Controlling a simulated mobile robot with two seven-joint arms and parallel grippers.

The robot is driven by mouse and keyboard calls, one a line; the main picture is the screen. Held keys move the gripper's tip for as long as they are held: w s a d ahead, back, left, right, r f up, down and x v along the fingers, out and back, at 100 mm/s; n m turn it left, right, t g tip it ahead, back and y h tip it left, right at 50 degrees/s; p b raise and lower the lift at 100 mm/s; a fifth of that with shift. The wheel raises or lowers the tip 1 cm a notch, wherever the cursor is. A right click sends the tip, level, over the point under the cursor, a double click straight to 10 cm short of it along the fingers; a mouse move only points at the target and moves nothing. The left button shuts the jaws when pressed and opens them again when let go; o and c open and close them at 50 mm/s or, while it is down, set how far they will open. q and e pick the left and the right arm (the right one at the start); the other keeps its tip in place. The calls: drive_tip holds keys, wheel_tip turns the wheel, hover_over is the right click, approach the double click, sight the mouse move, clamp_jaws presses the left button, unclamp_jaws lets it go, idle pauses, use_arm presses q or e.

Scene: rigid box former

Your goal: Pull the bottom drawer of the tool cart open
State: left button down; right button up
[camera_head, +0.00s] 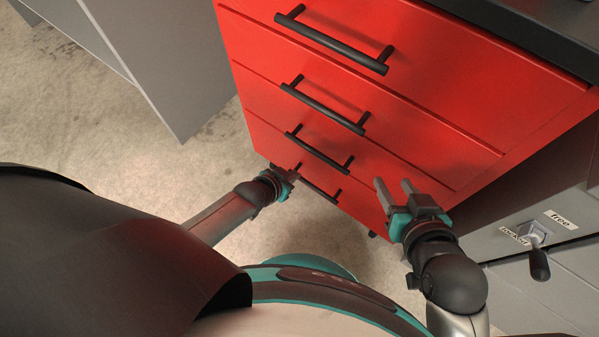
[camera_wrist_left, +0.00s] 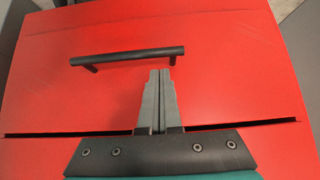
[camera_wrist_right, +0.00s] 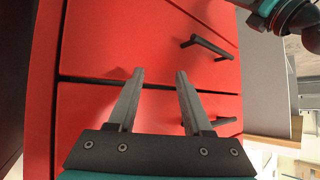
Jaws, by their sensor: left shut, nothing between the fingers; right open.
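The red tool cart (camera_head: 420,125) fills the upper right of the head view, with several drawers and black bar handles. The lowest visible handle (camera_head: 320,191) is partly hidden by my left gripper (camera_head: 295,172). My left gripper is shut and empty, close to the drawer front. In the left wrist view its closed fingertips (camera_wrist_left: 159,72) are just below the right part of a black handle (camera_wrist_left: 125,57); I cannot tell whether they touch. My right gripper (camera_head: 393,184) is open and empty before the lower right of the cart. Its fingers (camera_wrist_right: 157,75) are spread near the red front.
A grey cabinet with a black-knobbed lever (camera_head: 539,262) and labels "free" and "locked" stands at right. A grey panel (camera_head: 150,60) stands at upper left. Bare concrete floor (camera_head: 215,150) lies left of the cart. Two black handles (camera_wrist_right: 207,47) show in the right wrist view.

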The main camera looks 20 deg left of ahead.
sight(307, 169)
use_arm(q)
drive_tip(key=shift+b+x, duration=1.35)
drive_tip(key=shift+x, duration=0.5)
drive_tip(key=shift+w+d+f+b, duration=0.1)
drive_tip(key=shift+w+f+b, duration=0.15)
drive_tip(key=shift+b, duration=0.1)
use_arm(e)
drive_tip(key=shift+s+a+r+m+t+y, duration=0.15)
drive_tip(key=shift+a+r+t+y, duration=0.4)
drive_tip(key=shift+a+t, duration=0.4)
drive_tip(key=shift+w+a+r+m+t+y, duration=0.1)
drive_tip(key=shift+a+r+t+y, duration=0.5)
drive_tip(key=shift+t, duration=0.5)
drive_tip(key=shift+s+a+r+m+t+y, duration=0.15)
drive_tip(key=shift+a+r+t+y, duration=0.25)
drive_tip(key=shift+a+t, duration=0.55)
drive_tip(key=shift+d, duration=0.1)
use_arm(q)
drive_tip(key=shift+s, duration=0.1)
use_arm(e)
drive_tip(key=shift+w, duration=0.1)
